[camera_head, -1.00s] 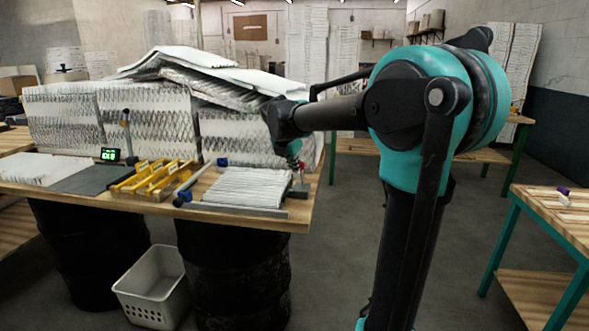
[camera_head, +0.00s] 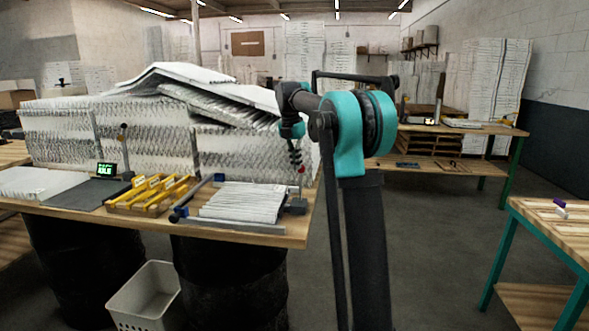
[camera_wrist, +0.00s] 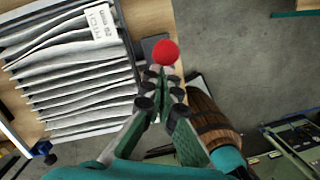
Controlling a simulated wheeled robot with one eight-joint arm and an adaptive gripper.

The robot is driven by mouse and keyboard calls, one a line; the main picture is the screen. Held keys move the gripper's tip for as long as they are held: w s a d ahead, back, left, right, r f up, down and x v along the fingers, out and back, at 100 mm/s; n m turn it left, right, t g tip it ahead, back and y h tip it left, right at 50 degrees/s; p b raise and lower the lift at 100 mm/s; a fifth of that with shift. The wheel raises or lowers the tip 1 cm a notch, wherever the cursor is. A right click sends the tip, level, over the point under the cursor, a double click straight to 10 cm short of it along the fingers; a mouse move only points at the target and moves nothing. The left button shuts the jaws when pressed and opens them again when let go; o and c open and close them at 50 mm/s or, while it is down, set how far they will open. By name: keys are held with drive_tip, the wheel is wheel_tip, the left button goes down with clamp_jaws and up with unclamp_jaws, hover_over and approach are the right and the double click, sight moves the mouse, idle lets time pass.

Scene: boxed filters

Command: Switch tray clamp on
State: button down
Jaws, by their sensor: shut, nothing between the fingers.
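A red ball knob (camera_wrist: 165,53) shows just beyond my gripper's fingertips in the wrist view. It also shows as a small red spot below the gripper in the head view (camera_head: 301,169). A dark block (camera_head: 295,205) sits at the table's right end, beside the tray. The knob looks like the clamp's handle; its stem is mostly hidden by the fingers. My gripper (camera_wrist: 165,88) is shut and empty, close to the knob; contact cannot be told. A pleated white filter (camera_wrist: 70,65) with a paper label lies left of it, also seen in the head view (camera_head: 243,202).
A blue-ended bar (camera_head: 190,200) lies left of the filter. Yellow racks (camera_head: 152,194), a dark mat (camera_head: 88,193) and a green-lit display (camera_head: 107,169) stand farther left. Stacked filters (camera_head: 150,130) fill the table's back. A white basket (camera_head: 147,297) is on the floor.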

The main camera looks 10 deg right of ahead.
drive_tip(key=w+d+f, duration=0.1)
drive_tip(key=w+d, duration=0.1)
drive_tip(key=w, duration=0.4)
drive_tip(key=shift+f, duration=0.15)
drive_tip(key=shift+w, duration=0.2)
idle(0.4)
